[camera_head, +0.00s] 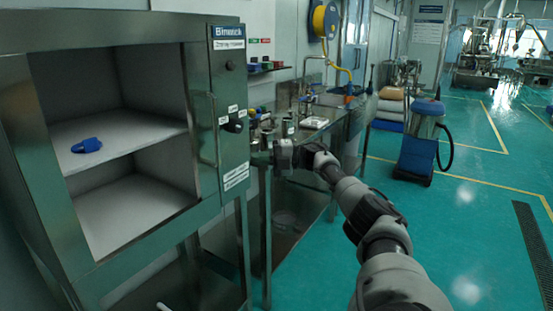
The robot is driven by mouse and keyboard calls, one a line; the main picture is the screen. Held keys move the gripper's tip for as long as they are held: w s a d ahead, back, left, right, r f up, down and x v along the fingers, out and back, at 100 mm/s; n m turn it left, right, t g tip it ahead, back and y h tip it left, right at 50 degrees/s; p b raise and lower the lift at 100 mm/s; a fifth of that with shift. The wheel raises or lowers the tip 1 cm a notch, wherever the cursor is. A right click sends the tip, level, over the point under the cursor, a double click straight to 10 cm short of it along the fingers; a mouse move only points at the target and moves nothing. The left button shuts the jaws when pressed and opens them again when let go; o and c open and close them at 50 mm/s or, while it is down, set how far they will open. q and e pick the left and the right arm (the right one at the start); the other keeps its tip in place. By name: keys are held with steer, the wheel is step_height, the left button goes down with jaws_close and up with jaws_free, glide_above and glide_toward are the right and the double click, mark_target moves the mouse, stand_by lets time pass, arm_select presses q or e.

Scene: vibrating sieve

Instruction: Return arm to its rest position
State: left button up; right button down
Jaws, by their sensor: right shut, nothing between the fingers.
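My right arm (368,210) reaches from the bottom right up and left into the middle of the view. Its gripper (258,159) is at the right side of the steel cabinet's front, just below and right of a black knob (235,126). The gripper looks small and dark here. It is shut with nothing in it. I cannot tell whether it touches the cabinet edge. My left gripper is not in view.
The steel cabinet (120,22) stands open at left, with a blue item (87,145) on its upper shelf. A steel bench (318,123) with small items runs behind my gripper. A blue and grey vacuum (420,140) stands on the green floor (480,215), which is mostly clear at right.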

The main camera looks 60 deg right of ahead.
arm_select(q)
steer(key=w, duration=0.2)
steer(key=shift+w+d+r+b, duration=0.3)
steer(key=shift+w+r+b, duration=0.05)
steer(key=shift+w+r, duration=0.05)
arm_select(e)
steer(key=s+d, duration=0.1)
steer(key=d, duration=0.1)
steer(key=s+d, duration=0.2)
steer(key=shift+r, duration=0.15)
